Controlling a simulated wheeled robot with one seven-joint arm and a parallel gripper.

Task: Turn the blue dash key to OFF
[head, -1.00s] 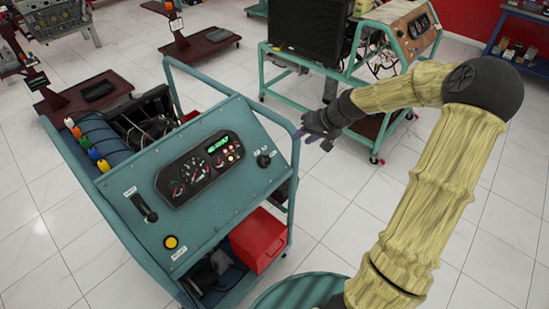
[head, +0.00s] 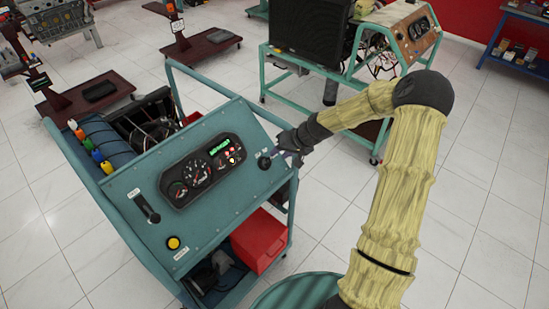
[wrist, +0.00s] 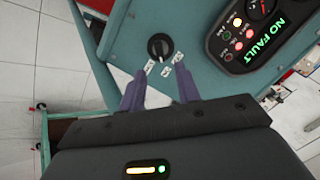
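The dash key is a round black knob (wrist: 160,46) with a light pointer mark, on the teal panel (wrist: 190,20) in the wrist view. Small white labels sit around its lower side; I cannot read them. In the head view the knob (head: 264,162) is at the panel's right end, and no blue shows on it. My gripper (wrist: 158,80) is open, with two purple fingers apart and nothing between them. The fingertips lie just below the knob in the wrist view, over the labels. In the head view my gripper (head: 276,153) is right beside the knob; contact cannot be told.
The gauge cluster (head: 204,169) with a green "NO FAULT" display is left of the knob. A black lever (head: 146,208) and yellow button (head: 173,243) are further left. The cart's tube frame (head: 262,112) rises behind the panel. A second engine trainer (head: 400,45) stands behind.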

